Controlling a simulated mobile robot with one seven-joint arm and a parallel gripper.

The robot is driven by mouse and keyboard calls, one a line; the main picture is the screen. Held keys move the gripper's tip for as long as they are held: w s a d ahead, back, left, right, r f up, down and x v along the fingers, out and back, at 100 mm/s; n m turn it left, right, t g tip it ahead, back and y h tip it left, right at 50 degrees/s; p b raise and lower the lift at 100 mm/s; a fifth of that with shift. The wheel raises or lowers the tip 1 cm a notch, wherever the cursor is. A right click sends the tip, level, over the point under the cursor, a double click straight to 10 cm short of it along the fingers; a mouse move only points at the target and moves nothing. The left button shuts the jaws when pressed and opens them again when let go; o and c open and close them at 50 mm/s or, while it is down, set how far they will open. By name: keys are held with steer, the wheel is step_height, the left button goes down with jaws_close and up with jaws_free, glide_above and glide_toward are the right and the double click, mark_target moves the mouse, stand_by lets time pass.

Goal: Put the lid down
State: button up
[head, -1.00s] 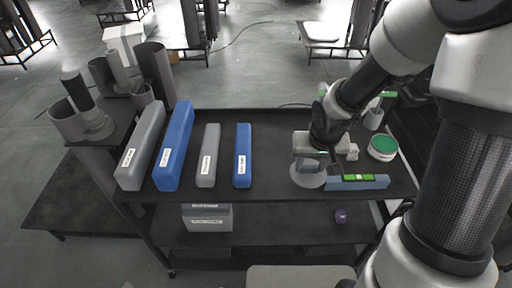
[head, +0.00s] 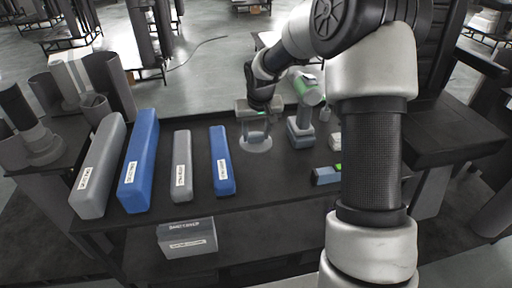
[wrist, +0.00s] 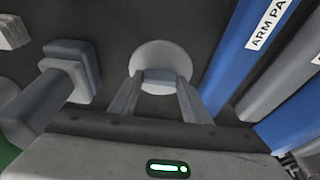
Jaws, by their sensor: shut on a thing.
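The lid (head: 257,145) is a pale grey round disc with a blocky handle, over the back middle of the dark table. My gripper (head: 256,130) is above it, shut on the handle. In the wrist view the lid (wrist: 160,56) lies flat beyond my two fingers, which stand either side of the handle (wrist: 159,83). The disc looks level and very near the tabletop; I cannot tell whether it touches. The short blue column (head: 222,160) lies to its left, apart from it.
A grey stepped block (head: 300,133) with a green-topped cylinder (head: 304,88) stands close right of the lid. Grey and blue columns (head: 140,160) lie at the left. A small blue block (head: 326,175) is at the front right. Bare table lies in front of the lid.

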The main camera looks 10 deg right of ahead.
mark_target(256, 142)
steer(key=shift+f+b, duration=0.3)
steer(key=shift+f, duration=1.8)
steer(key=shift+f, duration=0.25)
steer(key=o, duration=1)
steer(key=shift+r, duration=0.1)
steer(key=shift+o, duration=0.2)
